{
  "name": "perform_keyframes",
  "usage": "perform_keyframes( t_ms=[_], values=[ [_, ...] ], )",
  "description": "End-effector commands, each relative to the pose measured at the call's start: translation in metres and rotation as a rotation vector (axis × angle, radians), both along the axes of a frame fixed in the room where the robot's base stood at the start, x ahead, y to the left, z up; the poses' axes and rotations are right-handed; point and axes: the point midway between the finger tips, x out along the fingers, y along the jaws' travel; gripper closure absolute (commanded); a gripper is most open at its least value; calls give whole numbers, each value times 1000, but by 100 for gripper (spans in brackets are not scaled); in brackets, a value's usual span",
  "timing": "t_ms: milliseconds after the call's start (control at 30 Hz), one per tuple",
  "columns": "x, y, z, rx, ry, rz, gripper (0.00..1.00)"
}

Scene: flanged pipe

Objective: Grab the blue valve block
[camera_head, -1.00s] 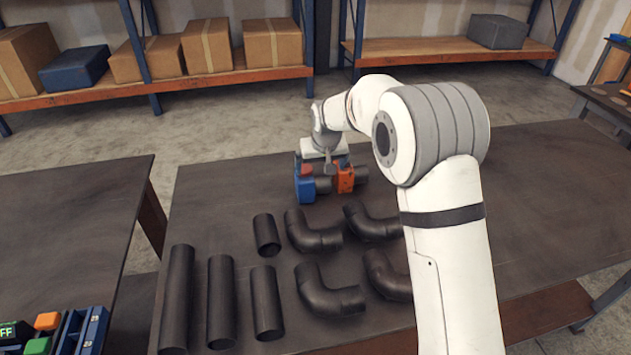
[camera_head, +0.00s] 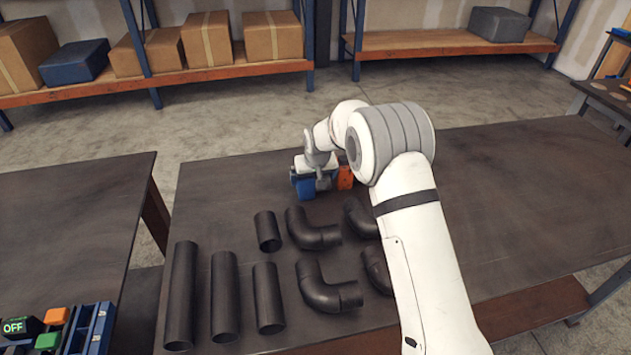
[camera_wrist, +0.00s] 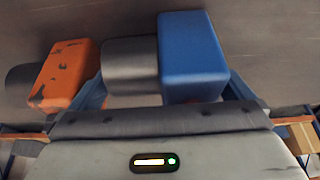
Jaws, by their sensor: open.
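The blue valve block (camera_head: 305,188) sits near the far left of the dark table, partly hidden by my wrist. In the wrist view the blue valve block (camera_wrist: 193,55) stands right of centre, against the end of a short grey pipe piece (camera_wrist: 130,65). An orange block (camera_wrist: 65,75) is at that piece's other end; it also shows in the head view (camera_head: 346,177). My gripper (camera_wrist: 167,88) is open, with its blue fingers spread apart. The blue block and grey piece show between them; contact cannot be told. In the head view my gripper (camera_head: 318,182) is over the blue block.
Black straight pipes (camera_head: 225,295) and elbow pipes (camera_head: 325,290) lie on the near part of the table (camera_head: 520,180). The table's right side is clear. A second table (camera_head: 60,220) stands at left. Shelves with boxes (camera_head: 270,38) stand behind.

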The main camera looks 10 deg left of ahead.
Motion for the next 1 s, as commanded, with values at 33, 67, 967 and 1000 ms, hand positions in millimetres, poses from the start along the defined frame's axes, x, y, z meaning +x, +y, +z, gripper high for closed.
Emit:
perform_keyframes(
  t_ms=[33,67,967,1000],
  values=[
    [0,0,0,0,0,0,0],
    [0,0,0,0,1,0,0],
    [-1,0,0,-1,2,1,71],
    [-1,0,0,-1,2,1,74]
  ],
)
